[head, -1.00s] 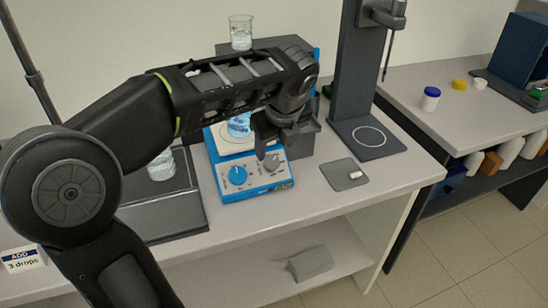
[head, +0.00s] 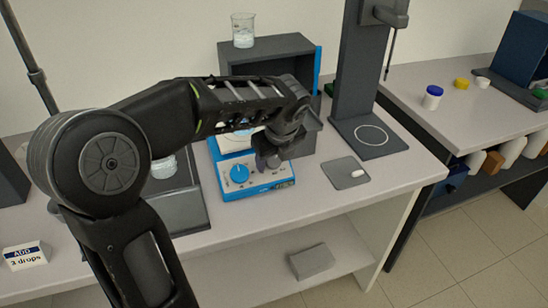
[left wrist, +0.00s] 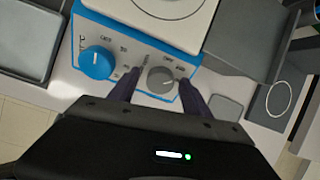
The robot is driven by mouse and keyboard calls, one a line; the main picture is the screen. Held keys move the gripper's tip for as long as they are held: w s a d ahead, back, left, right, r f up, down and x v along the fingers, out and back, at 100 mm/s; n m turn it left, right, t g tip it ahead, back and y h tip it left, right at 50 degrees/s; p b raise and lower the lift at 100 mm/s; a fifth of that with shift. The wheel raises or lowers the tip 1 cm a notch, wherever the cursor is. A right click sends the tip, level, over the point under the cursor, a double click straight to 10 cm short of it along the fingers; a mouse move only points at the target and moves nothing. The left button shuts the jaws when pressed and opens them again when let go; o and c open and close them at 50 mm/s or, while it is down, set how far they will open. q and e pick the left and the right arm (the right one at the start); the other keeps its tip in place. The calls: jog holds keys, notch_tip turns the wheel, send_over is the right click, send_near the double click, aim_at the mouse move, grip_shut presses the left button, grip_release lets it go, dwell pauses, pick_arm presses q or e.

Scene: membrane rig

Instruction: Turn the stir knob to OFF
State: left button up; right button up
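The blue and white stirrer (head: 262,190) stands on the bench with two knobs on its front panel. The blue knob (head: 239,173) is on the left, with a °C mark near it in the left wrist view (left wrist: 97,62). The grey knob (left wrist: 161,78), which I take as the stir knob, is on the right; its printed labels are too small to read surely. My left gripper (head: 269,163) is over the panel's right side and hides the grey knob in the head view. In the left wrist view its fingers (left wrist: 160,82) are apart, one on each side of the grey knob; contact cannot be told.
A tall dark stand (head: 355,85) and a grey box (head: 268,52) with a beaker (head: 243,30) on top stand behind. A dark tray (head: 185,212) is at left.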

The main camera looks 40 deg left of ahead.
pick_arm(q)
grip_shut()
dwell(0.4)
jog(key=shift+n+b, duration=0.3)
jog(key=shift+n, duration=0.1)
jog(key=n+t+b, duration=0.1)
jog(key=n+b, duration=0.2)
jog(key=n, duration=0.1)
jog(key=shift+f+n+b, duration=0.15)
jog(key=shift+n+b, duration=0.15)
jog(key=shift+b, duration=0.1)
jog(key=shift+s+n+t+b, duration=0.1)
jog(key=shift+n+t+b, duration=0.2)
jog(key=shift+n+b, duration=1.1)
jog(key=shift+n, duration=0.3)
jog(key=shift+o, duration=0.4)
grip_release()
jog(key=shift+r, duration=0.2)
